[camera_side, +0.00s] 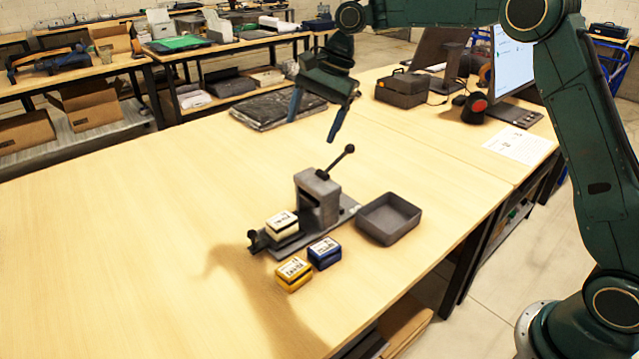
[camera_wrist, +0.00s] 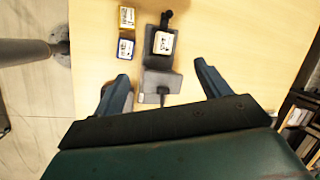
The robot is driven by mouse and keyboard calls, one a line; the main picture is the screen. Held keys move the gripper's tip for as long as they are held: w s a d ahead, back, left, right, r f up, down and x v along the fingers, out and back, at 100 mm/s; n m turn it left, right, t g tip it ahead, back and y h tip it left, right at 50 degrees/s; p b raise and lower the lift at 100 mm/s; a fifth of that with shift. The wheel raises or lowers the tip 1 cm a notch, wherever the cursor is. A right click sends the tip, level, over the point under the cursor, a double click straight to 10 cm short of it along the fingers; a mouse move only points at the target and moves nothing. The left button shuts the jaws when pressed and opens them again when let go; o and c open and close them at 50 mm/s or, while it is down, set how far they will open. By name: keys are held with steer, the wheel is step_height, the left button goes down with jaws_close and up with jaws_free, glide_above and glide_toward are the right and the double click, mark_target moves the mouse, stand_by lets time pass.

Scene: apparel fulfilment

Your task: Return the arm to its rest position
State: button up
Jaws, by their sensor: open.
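My gripper (camera_side: 316,128) is open and empty. It hangs in the air above and behind a grey press-like fixture (camera_side: 318,192) with a black lever. Its two fingers also show in the wrist view (camera_wrist: 162,84), spread on either side of the fixture (camera_wrist: 160,82) in the picture. A white-topped block (camera_side: 282,224) sits on the fixture's base at its left end; it shows in the wrist view too (camera_wrist: 163,43). A yellow block (camera_side: 293,273) and a blue block (camera_side: 324,252) stand on the table in front of the fixture.
An empty dark grey tray (camera_side: 389,218) lies right of the fixture. A dark flat packet (camera_side: 278,108) and a grey box (camera_side: 403,88) lie at the back of the table (camera_side: 130,240). A monitor (camera_side: 512,65) and keyboard (camera_side: 514,113) stand at the right. The table's left part is clear.

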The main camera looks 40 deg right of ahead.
steer(key=s+d+r+n+t+h, duration=0.1)
steer(key=s+r+n, duration=0.3)
steer(key=s, duration=0.6)
steer(key=s+d+r+n+t+h, duration=0.1)
steer(key=s+r+n, duration=0.3)
steer(key=s, duration=0.5)
steer(key=s+d+f+n+t+h, duration=0.1)
steer(key=s+d+f+n, duration=0.1)
steer(key=s, duration=0.7)
steer(key=s+d+f+n, duration=0.2)
steer(key=s+n, duration=0.1)
steer(key=s, duration=0.6)
steer(key=shift+s+f+t+h, duration=0.3)
steer(key=shift+t+h, duration=0.1)
